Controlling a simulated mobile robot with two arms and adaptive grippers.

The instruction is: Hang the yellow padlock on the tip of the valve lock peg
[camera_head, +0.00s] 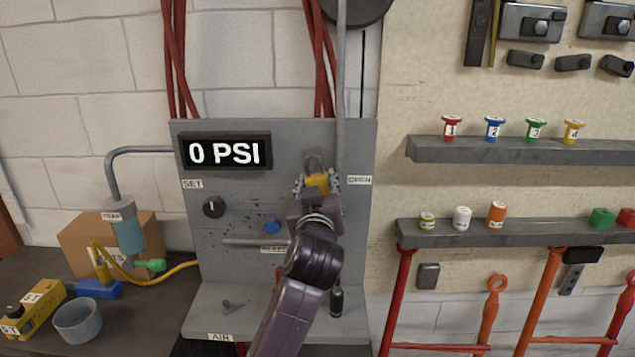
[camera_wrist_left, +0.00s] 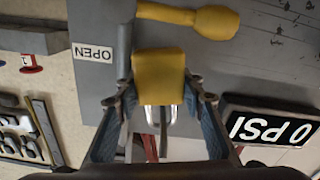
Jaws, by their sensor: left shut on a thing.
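The yellow padlock (camera_head: 317,183) is held in my left gripper (camera_head: 316,187), in front of the grey panel between the gauge display and the OPEN label. Its metal shackle (camera_head: 313,163) points up. In the left wrist view, which is upside down, the fingers grip the yellow body (camera_wrist_left: 160,75) from both sides and the shackle (camera_wrist_left: 160,115) extends toward the bottom. A yellow handle with a rounded end (camera_wrist_left: 212,21) lies beyond the padlock there. I cannot make out the lock peg clearly, nor whether the shackle touches it. My right gripper is not in view.
A vertical grey pipe (camera_head: 341,90) runs close beside the padlock. Shelves (camera_head: 520,149) stand right; a grey cup (camera_head: 78,320) sits left.

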